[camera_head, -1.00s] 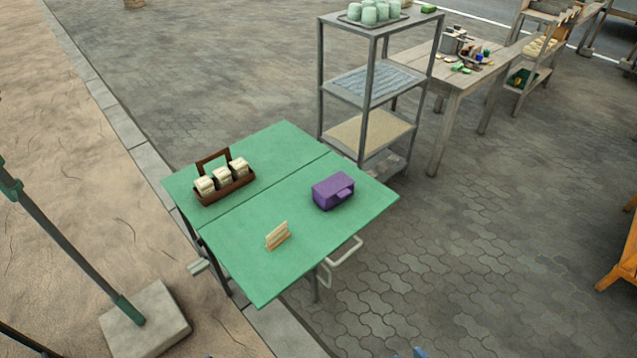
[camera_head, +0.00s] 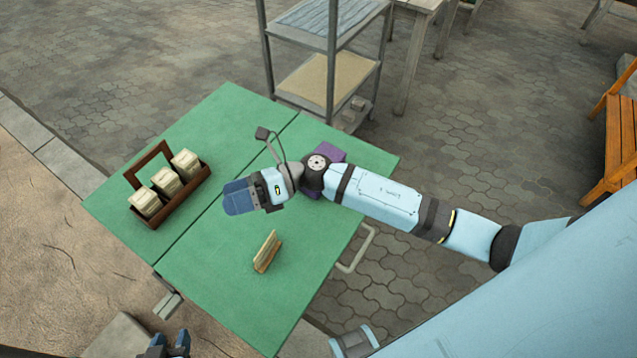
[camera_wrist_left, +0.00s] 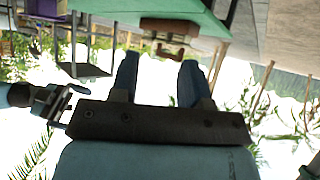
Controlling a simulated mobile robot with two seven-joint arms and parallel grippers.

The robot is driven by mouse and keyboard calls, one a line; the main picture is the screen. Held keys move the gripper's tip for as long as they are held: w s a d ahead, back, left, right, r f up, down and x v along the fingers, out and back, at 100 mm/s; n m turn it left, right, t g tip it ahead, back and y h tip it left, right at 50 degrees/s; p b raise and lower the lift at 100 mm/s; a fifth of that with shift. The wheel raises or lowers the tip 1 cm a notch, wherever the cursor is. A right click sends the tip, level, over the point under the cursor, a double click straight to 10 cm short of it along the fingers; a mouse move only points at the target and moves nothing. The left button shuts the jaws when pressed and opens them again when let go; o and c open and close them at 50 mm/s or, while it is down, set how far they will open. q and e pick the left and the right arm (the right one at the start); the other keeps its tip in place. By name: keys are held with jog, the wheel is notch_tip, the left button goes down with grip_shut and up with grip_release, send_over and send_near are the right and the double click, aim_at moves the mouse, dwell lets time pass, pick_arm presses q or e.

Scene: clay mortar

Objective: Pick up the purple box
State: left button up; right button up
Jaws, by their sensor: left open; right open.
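The purple box (camera_head: 328,153) stands on the right part of the green table (camera_head: 215,295) in the head view. My right arm crosses in front of it and hides most of it. My right gripper (camera_head: 240,197) is left of the box, above the table, pointing left; it is open with nothing visible in it. My left gripper (camera_head: 168,343) is low at the bottom edge of the head view, in front of the table and far from the box. In the left wrist view its open fingers (camera_wrist_left: 157,78) have nothing between them.
A brown wooden caddy (camera_head: 187,204) with three pale blocks stands on the table's left part. A small wooden holder (camera_head: 267,251) stands near the front. A grey shelf rack (camera_head: 330,75) stands behind the table. An orange bench (camera_head: 618,135) is at far right.

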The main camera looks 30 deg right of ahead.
jog(key=w+d+f+n+g+h+b, duration=0.4)
jog(key=w+d+f+n+h+b, duration=0.15)
jog(key=d+f+n+h, duration=0.55)
jog(key=w+d+r+n+t+h+b, duration=0.2)
jog(key=w+d+n+h+b, duration=0.15)
jog(key=w+d+h, duration=0.65)
jog(key=f+y+b, duration=0.1)
jog(key=f, duration=0.1)
jog(key=s+d+f+y+b, duration=0.1)
jog(key=f, duration=0.2)
jog(key=f+b, duration=0.1)
jog(key=f, duration=0.2)
jog(key=shift+s+d+f+y, duration=0.1)
jog(key=shift+s+d+y, duration=0.2)
jog(key=shift+s+y, duration=0.1)
jog(key=shift+s+a+f, duration=0.1)
jog(key=shift+f, duration=0.3)
jog(key=f+b, duration=0.1)
jog(key=f, duration=0.2)
jog(key=a+f+b, duration=0.1)
jog(key=shift+s+f+b, duration=0.3)
jog(key=shift+s, duration=0.05)
jog(key=shift+w+d, duration=0.1)
pick_arm(q)
notch_tip(320, 180, down, 9)
jog(key=d, duration=0.1)
jog(key=shift+w+d+t+h, duration=0.3)
pick_arm(e)
jog(key=c, duration=0.8)
